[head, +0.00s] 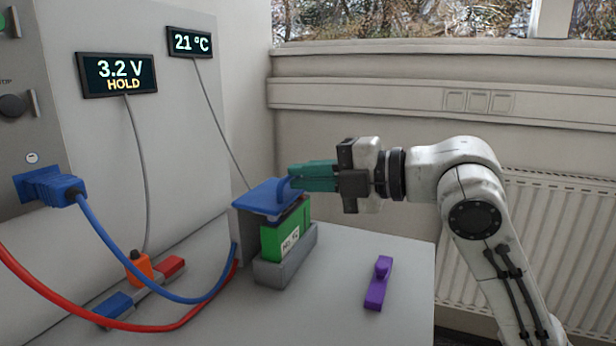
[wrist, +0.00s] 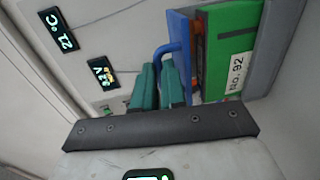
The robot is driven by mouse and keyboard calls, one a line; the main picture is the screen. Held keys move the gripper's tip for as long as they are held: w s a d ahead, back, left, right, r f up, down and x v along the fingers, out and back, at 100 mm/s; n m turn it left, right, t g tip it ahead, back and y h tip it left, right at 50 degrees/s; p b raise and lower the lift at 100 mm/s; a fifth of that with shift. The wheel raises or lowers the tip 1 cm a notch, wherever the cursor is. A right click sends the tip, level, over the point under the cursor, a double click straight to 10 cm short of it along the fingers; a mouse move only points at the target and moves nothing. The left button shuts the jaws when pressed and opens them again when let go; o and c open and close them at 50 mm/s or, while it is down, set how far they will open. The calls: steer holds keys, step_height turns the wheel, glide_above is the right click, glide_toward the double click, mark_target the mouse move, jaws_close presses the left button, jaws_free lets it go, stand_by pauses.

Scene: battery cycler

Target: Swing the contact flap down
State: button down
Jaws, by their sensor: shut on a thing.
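The contact flap (head: 268,197) is a blue plate with a loop handle. In the head view it lies over the top of the green battery cell (head: 285,238), close to level and slightly tilted. The cell, labelled "No. 92", stands in a grey cradle (head: 285,270). My gripper (head: 296,176), with teal fingers, is shut on the flap's handle from the right. The wrist view shows the blue handle (wrist: 171,48) between the fingers, beside the flap (wrist: 178,28) and the green cell (wrist: 228,45). A narrow dark and orange strip shows between flap and cell; whether they touch is unclear.
A purple piece (head: 378,285) lies on the bench right of the cradle. Red (head: 120,328) and blue (head: 135,272) cables loop across the left. A display (head: 118,75) reads 3.2 V HOLD; another (head: 190,43) reads 21 °C.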

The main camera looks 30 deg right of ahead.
steer(key=c, duration=1.5)
jaws_free()
steer(key=shift+d, duration=0.1)
steer(key=p+v, duration=0.1)
steer(key=v, duration=0.9)
steer(key=shift+s+d, duration=0.25)
steer(key=shift+s, duration=0.05)
